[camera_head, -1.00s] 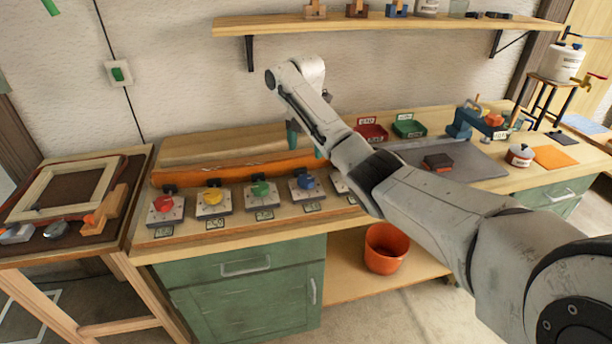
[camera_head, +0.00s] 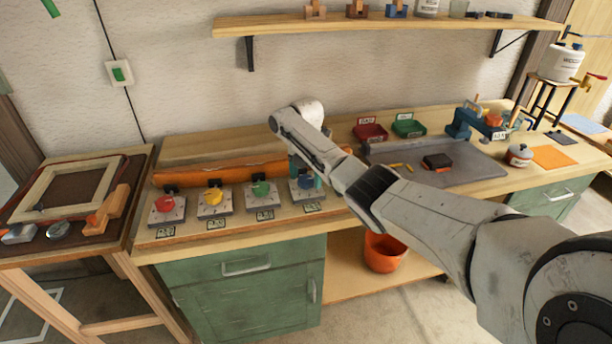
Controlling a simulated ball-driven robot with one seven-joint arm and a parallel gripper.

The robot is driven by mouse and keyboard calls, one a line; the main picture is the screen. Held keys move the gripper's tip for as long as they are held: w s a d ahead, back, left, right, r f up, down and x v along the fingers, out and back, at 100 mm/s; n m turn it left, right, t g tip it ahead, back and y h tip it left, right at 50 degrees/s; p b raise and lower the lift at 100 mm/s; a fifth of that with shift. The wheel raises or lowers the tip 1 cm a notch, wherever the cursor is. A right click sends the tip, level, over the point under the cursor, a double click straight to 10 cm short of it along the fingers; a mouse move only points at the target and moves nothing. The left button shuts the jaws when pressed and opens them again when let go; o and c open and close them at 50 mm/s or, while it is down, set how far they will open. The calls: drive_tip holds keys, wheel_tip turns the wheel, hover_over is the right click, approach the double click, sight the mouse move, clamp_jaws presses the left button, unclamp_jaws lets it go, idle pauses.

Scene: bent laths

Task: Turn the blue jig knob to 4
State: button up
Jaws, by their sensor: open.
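The blue jig knob (camera_head: 305,183) sits on its square metal plate, the fourth of a row on the bench. It is partly hidden by my arm and gripper, and I cannot read its setting. My gripper (camera_head: 305,172) points down at the blue knob with its teal fingers open. One finger shows at the knob's left and the other is mostly hidden. I cannot tell whether the fingers touch the knob.
Red (camera_head: 167,204), yellow (camera_head: 213,196) and green (camera_head: 261,188) knobs stand to the left on similar plates. An orange roll (camera_head: 215,172) lies behind them. An orange bucket (camera_head: 384,252) stands below.

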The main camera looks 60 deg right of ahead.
drive_tip(key=shift+c, duration=0.3)
drive_tip(key=c, duration=1)
drive_tip(key=shift+o, duration=0.2)
